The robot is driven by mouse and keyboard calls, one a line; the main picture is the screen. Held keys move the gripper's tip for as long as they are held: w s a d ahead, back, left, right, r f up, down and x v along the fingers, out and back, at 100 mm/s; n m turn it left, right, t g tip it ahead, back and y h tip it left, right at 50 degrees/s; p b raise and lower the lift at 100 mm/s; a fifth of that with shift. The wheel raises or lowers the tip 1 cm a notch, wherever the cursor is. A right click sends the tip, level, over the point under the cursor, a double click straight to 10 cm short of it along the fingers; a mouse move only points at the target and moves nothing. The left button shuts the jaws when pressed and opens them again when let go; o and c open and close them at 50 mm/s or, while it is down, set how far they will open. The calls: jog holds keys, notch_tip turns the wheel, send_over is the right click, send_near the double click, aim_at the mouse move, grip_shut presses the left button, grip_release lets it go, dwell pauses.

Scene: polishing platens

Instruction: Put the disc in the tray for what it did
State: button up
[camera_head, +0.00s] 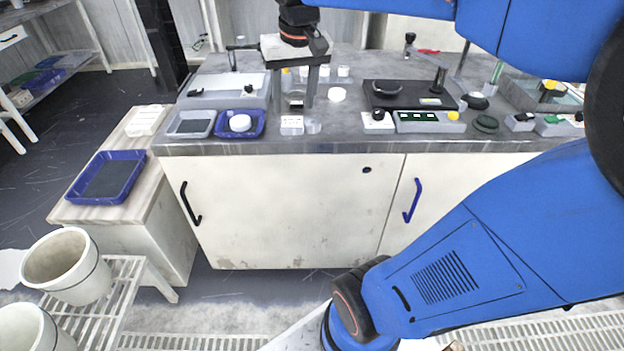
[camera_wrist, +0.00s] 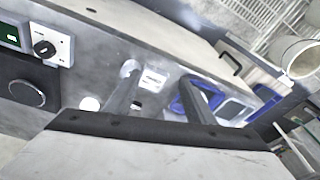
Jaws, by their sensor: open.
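My gripper (camera_head: 292,106) is open above the bench, fingers pointing down, nothing visibly held between them. In the wrist view its fingers (camera_wrist: 160,80) frame a white labelled block. A white round piece (camera_head: 240,122) sits in a small blue tray (camera_head: 262,124). A grey tray (camera_head: 190,123) with a dark floor stands left of it. A larger blue tray (camera_head: 107,177) lies on the wooden side cabinet. A white disc-like piece (camera_head: 337,94) lies right of my gripper; a pale round piece shows in the wrist view (camera_wrist: 90,103). I cannot tell which disc is meant.
The white labelled block (camera_head: 291,121) and a small clear cylinder (camera_head: 312,126) stand at the bench front. A black machine (camera_head: 405,97), a control box (camera_head: 430,122) and dark round pieces (camera_head: 486,123) are to the right. White pots (camera_head: 68,265) stand on a rack at lower left.

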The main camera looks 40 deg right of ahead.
jog(key=s+a+f+n+t, duration=0.1)
jog(key=s+a+f, duration=0.1)
jog(key=s+f, duration=0.3)
jog(key=s+a+f+n+t, duration=0.1)
jog(key=s+f, duration=0.4)
jog(key=s, duration=0.5)
jog(key=shift+a+f+n, duration=0.4)
jog(key=shift+a+n, duration=0.3)
jog(key=shift+a, duration=0.55)
